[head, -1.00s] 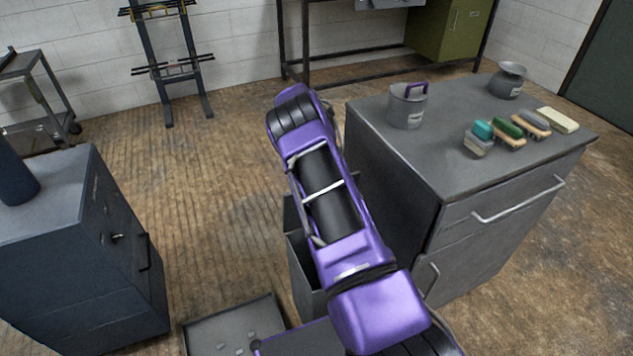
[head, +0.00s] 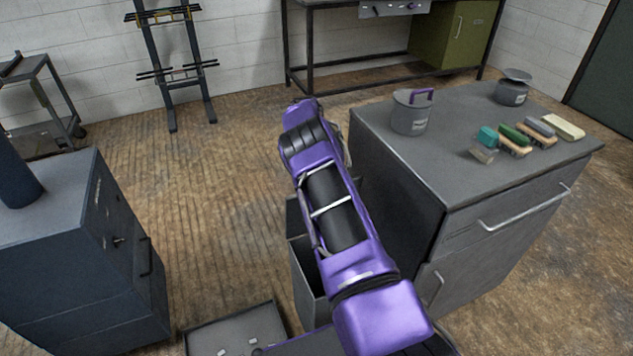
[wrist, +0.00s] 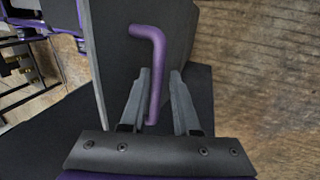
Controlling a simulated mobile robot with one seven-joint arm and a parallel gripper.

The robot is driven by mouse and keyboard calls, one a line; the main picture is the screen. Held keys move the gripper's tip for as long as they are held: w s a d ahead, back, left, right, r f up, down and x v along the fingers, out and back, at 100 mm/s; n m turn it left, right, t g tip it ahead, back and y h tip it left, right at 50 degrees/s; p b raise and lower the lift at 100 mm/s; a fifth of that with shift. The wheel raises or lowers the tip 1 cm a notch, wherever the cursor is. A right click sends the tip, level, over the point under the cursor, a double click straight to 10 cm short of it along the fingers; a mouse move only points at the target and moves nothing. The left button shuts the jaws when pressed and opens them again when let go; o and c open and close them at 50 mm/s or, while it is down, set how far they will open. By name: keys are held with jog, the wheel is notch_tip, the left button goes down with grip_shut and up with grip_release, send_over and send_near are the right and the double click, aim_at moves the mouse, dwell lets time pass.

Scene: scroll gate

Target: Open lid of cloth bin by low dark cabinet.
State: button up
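A narrow grey bin (head: 310,287) stands on the floor against the left side of the grey cabinet (head: 400,185). In the head view my purple arm covers much of it; a dark gap shows at its top, with a grey panel behind, perhaps the lid. In the wrist view a bent purple handle (wrist: 153,60) stands in front of a dark grey panel (wrist: 112,65). My gripper (wrist: 161,73) is open, with its fingers on either side of the handle's lower part. I cannot tell whether they touch it. The head view hides my gripper.
A shallow grey tray (head: 215,335) lies on the floor before the bin. Floor behind is clear.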

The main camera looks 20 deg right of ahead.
jog(key=shift+o, duration=1)
jog(key=shift+w+r, duration=0.1)
jog(key=shift+r, duration=0.05)
jog(key=shift+d+r, duration=0.1)
jog(key=shift+d, duration=0.05)
jog(key=v, duration=0.7)
jog(key=shift+r+p, duration=0.2)
jog(key=shift+p, duration=0.15)
jog(key=shift+r, duration=0.1)
